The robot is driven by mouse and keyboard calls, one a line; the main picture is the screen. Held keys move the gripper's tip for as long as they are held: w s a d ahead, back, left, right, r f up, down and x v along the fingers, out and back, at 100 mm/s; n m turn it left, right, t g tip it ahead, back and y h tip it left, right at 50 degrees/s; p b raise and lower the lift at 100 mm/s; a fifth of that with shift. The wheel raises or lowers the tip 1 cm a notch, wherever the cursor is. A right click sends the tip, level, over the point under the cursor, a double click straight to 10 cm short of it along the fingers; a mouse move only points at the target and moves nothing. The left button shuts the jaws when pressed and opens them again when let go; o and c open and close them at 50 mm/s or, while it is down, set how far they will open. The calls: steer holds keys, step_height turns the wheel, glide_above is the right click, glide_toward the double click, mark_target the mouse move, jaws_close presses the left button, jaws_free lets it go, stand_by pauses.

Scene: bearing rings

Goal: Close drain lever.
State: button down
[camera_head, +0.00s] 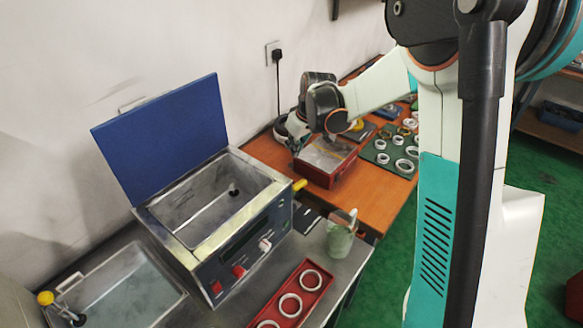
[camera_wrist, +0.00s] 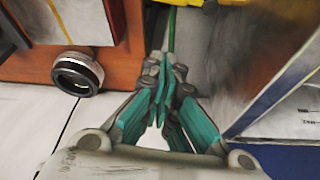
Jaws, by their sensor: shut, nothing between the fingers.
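The yellow drain lever (camera_head: 299,185) sticks out from the right side of the metal cleaner tank (camera_head: 252,232), near its top back corner. In the wrist view a yellow bar (camera_wrist: 225,4) at the top edge looks like this lever, cut off by the frame. My gripper (camera_head: 292,140) is beyond the tank's right side, above the table's wall edge, partly hidden behind my wrist. In the wrist view my gripper (camera_wrist: 164,72) has its green-padded fingers together with nothing between them. It appears apart from the lever.
The tank's blue lid (camera_head: 165,135) stands open. A red box (camera_head: 328,165) sits on the orange table (camera_head: 262,153) close to my gripper. A dark-and-white ring (camera_wrist: 78,73) lies left of my fingers. A cup (camera_head: 341,238) and a red tray of rings (camera_head: 311,269) stand in front.

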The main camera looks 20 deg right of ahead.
steer(key=shift+w+f, duration=0.75)
steer(key=shift+f, duration=0.35)
steer(key=shift+f, duration=0.1)
step_height(320, 180, down, 10)
steer(key=b, duration=0.4)
steer(key=shift+s+d, duration=0.2)
steer(key=shift+s, duration=0.1)
